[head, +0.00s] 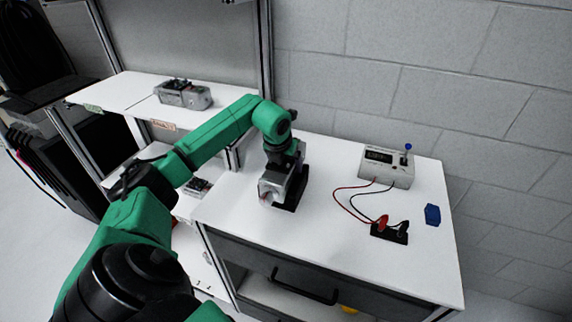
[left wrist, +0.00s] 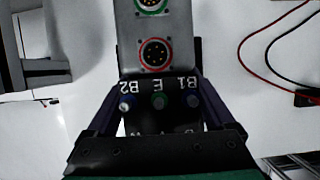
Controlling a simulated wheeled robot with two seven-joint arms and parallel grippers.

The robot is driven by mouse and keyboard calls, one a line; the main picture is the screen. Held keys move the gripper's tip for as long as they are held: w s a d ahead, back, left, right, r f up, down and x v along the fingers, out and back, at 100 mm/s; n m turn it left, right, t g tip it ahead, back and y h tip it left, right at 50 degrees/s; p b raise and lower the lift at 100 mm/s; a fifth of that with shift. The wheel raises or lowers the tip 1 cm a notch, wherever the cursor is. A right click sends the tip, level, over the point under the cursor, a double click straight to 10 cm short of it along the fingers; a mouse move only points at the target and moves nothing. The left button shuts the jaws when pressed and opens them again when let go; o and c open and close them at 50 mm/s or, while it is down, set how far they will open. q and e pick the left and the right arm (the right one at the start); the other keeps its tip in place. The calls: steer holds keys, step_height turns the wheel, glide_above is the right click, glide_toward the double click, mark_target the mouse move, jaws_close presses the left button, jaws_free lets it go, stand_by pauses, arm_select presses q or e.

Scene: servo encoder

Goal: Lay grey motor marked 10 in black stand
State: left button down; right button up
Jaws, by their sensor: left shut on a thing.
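A grey motor (head: 273,187) with a round light end hangs under my left gripper (head: 285,158) at the black stand (head: 293,194) on the white table. My left gripper is shut on the motor from above. The stand shows behind and to the right of the motor; I cannot tell whether the motor rests in it. In the left wrist view the motor (left wrist: 156,32) shows connectors ringed green and red, and a black terminal panel marked B2, E, B1. The fingers of my left gripper (left wrist: 158,105) lie on either side. No mark 10 is readable. My right gripper is not in view.
A meter box (head: 387,165) stands at the back right. Its red and black leads run to a black terminal block (head: 389,233). A blue block (head: 432,215) lies by the right edge. Another grey device (head: 183,94) stands on the left shelf. The table's front middle is clear.

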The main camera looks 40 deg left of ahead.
arm_select(q)
steer(key=shift+s+d+f, duration=0.1)
steer(key=shift+s+f, duration=0.05)
steer(key=shift+f, duration=0.2)
steer(key=shift+s+d+f+b, duration=0.1)
steer(key=shift+s+f+b, duration=0.05)
steer(key=shift+f+b, duration=0.15)
jaws_free()
steer(key=shift+d+f, duration=0.1)
steer(key=shift+d, duration=0.1)
steer(key=shift+f, duration=0.1)
steer(key=shift+r+b, duration=0.3)
steer(key=shift+b, duration=0.1)
steer(key=v, duration=0.5)
steer(key=b+v, duration=0.1)
steer(key=v, duration=0.4)
steer(key=b+v, duration=0.1)
steer(key=v, duration=0.4)
steer(key=shift+w+r, duration=0.25)
steer(key=shift+r, duration=0.05)
